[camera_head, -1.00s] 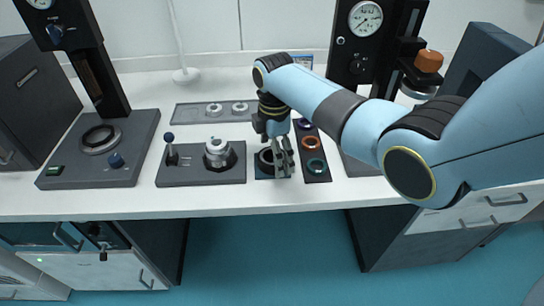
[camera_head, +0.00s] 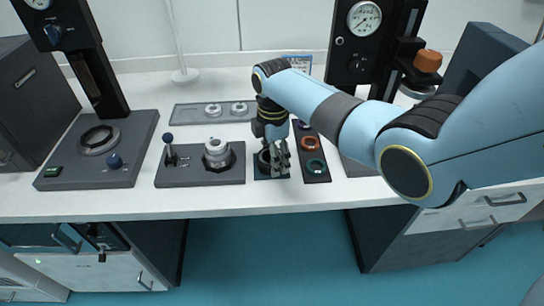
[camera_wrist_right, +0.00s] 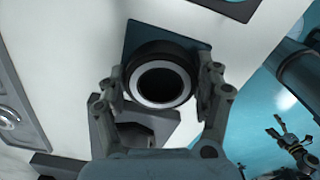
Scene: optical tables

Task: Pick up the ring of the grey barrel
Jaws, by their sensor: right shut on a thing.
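In the right wrist view a dark ring (camera_wrist_right: 133,64) surrounds a pale inner rim with a black opening. In the head view this dark ring (camera_head: 262,158) is mostly hidden by my gripper, over a small dark square pad (camera_head: 262,174). My right gripper (camera_head: 279,160) points down there, its fingers shut on opposite sides of the ring, as the right wrist view (camera_wrist_right: 163,86) also shows. A barrel beneath the ring cannot be made out. A small fingered gripper, apparently my left one (camera_wrist_right: 290,143), shows far off in the right wrist view; its jaw state is unclear.
Right of the pad is a dark tray (camera_head: 318,178) with purple, orange (camera_head: 310,143) and teal (camera_head: 315,166) rings. Left is a base plate (camera_head: 170,181) with a silver fitting (camera_head: 217,152) and a blue-knobbed lever (camera_head: 169,148). The white table's front strip is clear.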

